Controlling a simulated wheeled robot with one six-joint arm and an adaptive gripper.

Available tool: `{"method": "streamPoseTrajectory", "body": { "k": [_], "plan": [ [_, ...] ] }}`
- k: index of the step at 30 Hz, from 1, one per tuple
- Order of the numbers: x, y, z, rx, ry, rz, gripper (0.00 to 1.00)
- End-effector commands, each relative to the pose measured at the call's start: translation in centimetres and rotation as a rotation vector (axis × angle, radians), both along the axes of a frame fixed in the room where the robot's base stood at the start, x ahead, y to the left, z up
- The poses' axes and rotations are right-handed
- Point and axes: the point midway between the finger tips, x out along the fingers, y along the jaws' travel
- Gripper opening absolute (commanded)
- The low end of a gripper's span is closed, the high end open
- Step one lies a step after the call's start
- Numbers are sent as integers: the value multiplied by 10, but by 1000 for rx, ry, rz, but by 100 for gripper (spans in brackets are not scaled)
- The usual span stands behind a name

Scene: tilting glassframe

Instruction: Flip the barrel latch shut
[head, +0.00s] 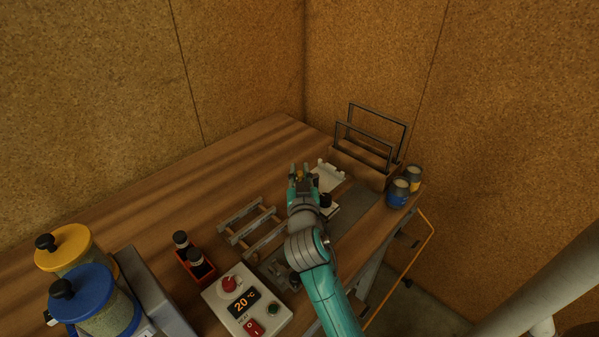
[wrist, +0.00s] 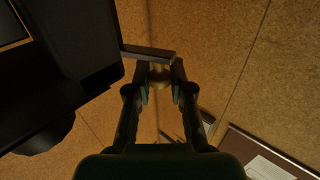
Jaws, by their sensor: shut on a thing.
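My gripper (head: 300,172) is above the back right part of the wooden bench, with its fingers pointing away from my body. A small brass-coloured knob (head: 300,176) shows between the fingers. In the wrist view my gripper (wrist: 160,88) is shut on this brass knob (wrist: 159,76), with one finger on each side. A grey bar (wrist: 150,53) lies just past the fingertips and runs left to a dark body (wrist: 60,70). The knob looks like part of the barrel latch, but the rest of the latch is hidden or too dark to tell.
The bench (head: 190,178) meets tan walls behind. Right of my gripper are a pale bracket (head: 328,177), a box with dark upright frames (head: 376,125) and two small cans (head: 398,193). A slatted rack (head: 247,221) and a control box (head: 247,302) are left of my arm.

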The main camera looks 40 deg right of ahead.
Motion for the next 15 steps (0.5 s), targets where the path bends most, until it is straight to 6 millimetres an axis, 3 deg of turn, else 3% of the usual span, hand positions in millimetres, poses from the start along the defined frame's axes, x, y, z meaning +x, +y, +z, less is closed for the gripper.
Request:
{"method": "streamPoseTrajectory", "body": {
  "k": [5, 6, 8, 15],
  "plan": [
    [0, 0, -1, 1, 2, -1, 0],
    [0, 0, -1, 1, 2, -1, 31],
    [0, 0, -1, 1, 2, -1, 44],
    [0, 0, 0, 1, 1, -1, 44]
  ]
}}
